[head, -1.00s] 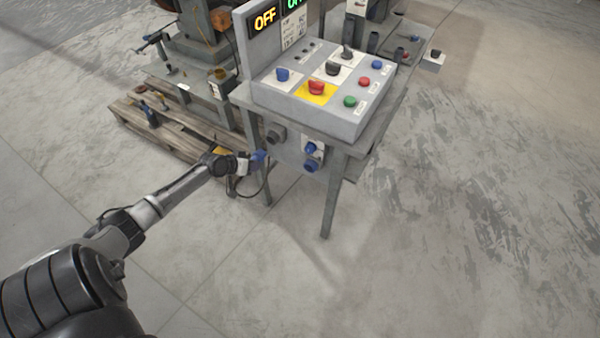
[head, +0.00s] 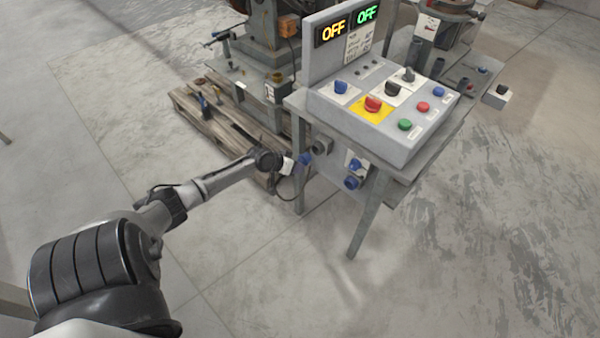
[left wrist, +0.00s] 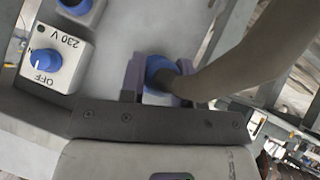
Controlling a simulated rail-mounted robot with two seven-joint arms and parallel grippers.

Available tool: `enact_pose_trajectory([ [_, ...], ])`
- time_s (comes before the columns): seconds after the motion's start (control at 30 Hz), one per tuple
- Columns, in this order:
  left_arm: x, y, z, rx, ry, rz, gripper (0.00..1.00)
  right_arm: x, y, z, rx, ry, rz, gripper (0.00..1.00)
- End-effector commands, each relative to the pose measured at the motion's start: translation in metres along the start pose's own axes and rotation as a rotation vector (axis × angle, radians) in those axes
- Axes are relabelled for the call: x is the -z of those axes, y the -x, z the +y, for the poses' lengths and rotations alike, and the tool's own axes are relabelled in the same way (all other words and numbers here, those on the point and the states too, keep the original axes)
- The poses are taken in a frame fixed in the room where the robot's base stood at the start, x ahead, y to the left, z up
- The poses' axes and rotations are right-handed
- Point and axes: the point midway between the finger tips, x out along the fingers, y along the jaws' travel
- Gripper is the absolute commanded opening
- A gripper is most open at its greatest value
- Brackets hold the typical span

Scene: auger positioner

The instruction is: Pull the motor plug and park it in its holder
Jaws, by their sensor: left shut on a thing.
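The blue motor plug (head: 304,159) is in the jaws of my left gripper (head: 297,161), beside the left end of the control stand. The left wrist view shows the plug (left wrist: 158,72) between both fingers, with a thick cable leaving to the right. A dark grey round holder (head: 322,146) sits on the stand's side, just up and right of the plug. I cannot tell whether plug and holder touch. My right gripper is out of view.
The control panel (head: 385,128) above carries knobs, buttons and two lit OFF displays. A stand leg (head: 365,220) is at the right. A wooden pallet (head: 222,122) with a machine stands behind my arm. The floor in front is clear.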

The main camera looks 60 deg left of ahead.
Motion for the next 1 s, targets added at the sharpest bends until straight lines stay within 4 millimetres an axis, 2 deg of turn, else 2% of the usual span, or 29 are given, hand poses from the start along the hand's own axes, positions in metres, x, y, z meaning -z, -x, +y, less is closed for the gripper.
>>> enact_pose_trajectory([
  [0.4,0.017,-0.018,0.000,-0.001,0.000,0.001,0.02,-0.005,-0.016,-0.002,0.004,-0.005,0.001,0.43],
  [1.0,0.020,-0.020,0.000,0.000,0.000,0.000,0.02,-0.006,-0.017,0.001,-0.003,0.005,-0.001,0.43],
])
